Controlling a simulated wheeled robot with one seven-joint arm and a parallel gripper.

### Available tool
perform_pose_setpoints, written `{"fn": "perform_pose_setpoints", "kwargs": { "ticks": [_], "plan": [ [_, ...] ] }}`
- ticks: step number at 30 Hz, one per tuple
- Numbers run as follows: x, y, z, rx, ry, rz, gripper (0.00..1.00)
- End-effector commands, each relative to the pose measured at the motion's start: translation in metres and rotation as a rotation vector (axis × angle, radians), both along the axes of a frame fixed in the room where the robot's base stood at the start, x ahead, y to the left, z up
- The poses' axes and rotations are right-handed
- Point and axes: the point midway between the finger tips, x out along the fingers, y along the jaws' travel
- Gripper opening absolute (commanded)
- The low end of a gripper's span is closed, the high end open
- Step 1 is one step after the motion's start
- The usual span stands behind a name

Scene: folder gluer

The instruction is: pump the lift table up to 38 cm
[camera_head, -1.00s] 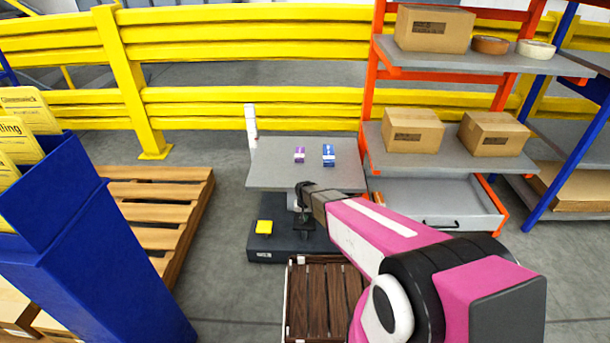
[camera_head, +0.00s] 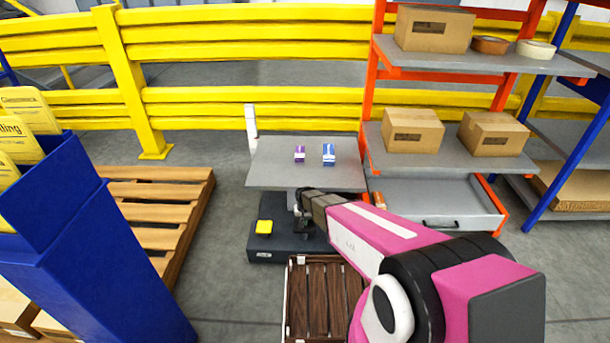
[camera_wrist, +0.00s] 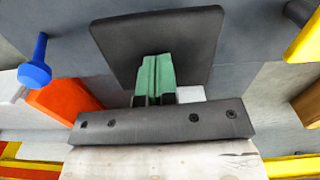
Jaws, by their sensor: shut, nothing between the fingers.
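The lift table has a grey platform (camera_head: 270,176) raised above a dark base (camera_head: 262,254). A small purple box (camera_head: 299,154) and a small blue box (camera_head: 328,155) lie on the platform. A yellow pedal (camera_head: 264,227) is at the base's left. A white upright post (camera_head: 251,122) stands behind the platform; no reading is legible. My gripper (camera_wrist: 155,68) is shut and empty, its greenish fingers over a dark flat pad (camera_wrist: 200,42). Whether they touch the pad I cannot tell. In the head view my gripper is small and dark, just below the platform's front edge.
A wooden-slatted crate (camera_head: 289,300) stands in front of the base. A pallet (camera_head: 170,190) and a blue stand (camera_head: 90,240) are on the left. The orange rack (camera_head: 370,75) stands close at right, with an open drawer (camera_head: 440,205). Yellow rails (camera_head: 250,50) run behind.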

Motion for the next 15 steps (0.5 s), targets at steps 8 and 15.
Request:
{"fn": "perform_pose_setpoints", "kwargs": {
  "ticks": [8, 15],
  "plan": [
    [0.000, 0.000, -0.019, -0.001, 0.002, 0.000, 0.00],
    [0.000, 0.000, -0.034, -0.001, 0.004, 0.000, 0.00]
  ]
}}
